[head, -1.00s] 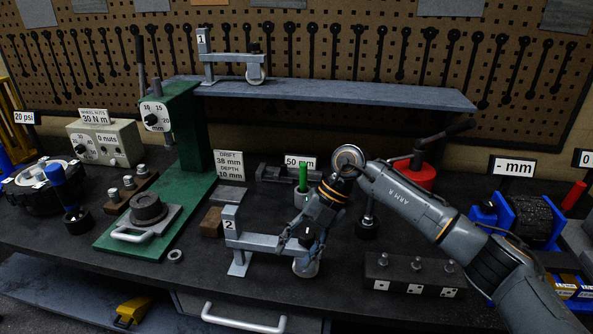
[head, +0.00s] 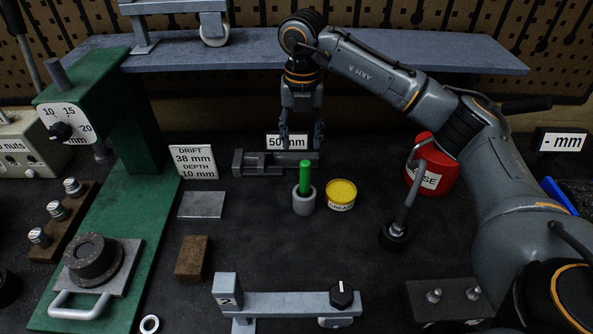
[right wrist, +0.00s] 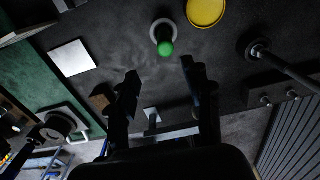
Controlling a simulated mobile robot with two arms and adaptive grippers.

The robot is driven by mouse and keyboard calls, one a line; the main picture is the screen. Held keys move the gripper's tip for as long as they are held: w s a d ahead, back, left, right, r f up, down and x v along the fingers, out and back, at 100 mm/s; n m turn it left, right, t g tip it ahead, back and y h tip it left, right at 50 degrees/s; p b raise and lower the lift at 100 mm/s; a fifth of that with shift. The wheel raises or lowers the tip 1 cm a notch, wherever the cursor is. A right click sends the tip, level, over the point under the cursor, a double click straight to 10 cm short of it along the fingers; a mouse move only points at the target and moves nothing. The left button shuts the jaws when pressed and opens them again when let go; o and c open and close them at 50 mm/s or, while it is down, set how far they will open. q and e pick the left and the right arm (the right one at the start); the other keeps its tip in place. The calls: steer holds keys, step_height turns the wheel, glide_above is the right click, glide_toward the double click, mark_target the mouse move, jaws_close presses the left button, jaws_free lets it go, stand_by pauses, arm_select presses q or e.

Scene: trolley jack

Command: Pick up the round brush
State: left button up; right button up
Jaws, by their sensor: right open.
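A green upright handle (head: 305,176), which appears to be the round brush, stands in a short grey cup (head: 303,202); its lower end is hidden in the cup. My right gripper (head: 301,144) is open and empty, pointing down above and behind the green handle in the head view. In the right wrist view the green handle's end (right wrist: 165,48) shows in the gap between the open fingers (right wrist: 160,72), beyond the tips and not touching them. My left gripper is not in view.
A yellow grease tin (head: 341,193) stands right of the cup. A grey vise-like block (head: 258,164) lies behind the cup. The blue-grey shelf (head: 220,50) is above. The numbered fixture (head: 285,303) is in front.

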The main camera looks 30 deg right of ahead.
mark_target(304, 163)
steer(key=f, duration=0.1)
steer(key=f+p, duration=0.1)
steer(key=f, duration=0.2)
steer(key=shift+s+d+f+p, duration=0.1)
steer(key=shift+s+f+p, duration=0.2)
steer(key=shift+s+f, duration=0.1)
steer(key=f, duration=0.1)
steer(key=f+p, duration=0.2)
steer(key=f, duration=0.1)
steer(key=shift+w+d, duration=0.2)
steer(key=shift+w, duration=0.1)
steer(key=f, duration=0.1)
steer(key=f+p, duration=0.1)
steer(key=f, duration=0.1)
steer(key=shift+w+d+f+p, duration=0.1)
steer(key=shift+d+f+p, duration=0.15)
steer(key=shift+p, duration=0.1)
steer(key=shift+f, duration=0.3)
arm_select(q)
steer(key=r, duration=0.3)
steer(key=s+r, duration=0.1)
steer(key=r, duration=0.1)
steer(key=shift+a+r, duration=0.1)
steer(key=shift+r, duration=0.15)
arm_select(e)
jaws_close()
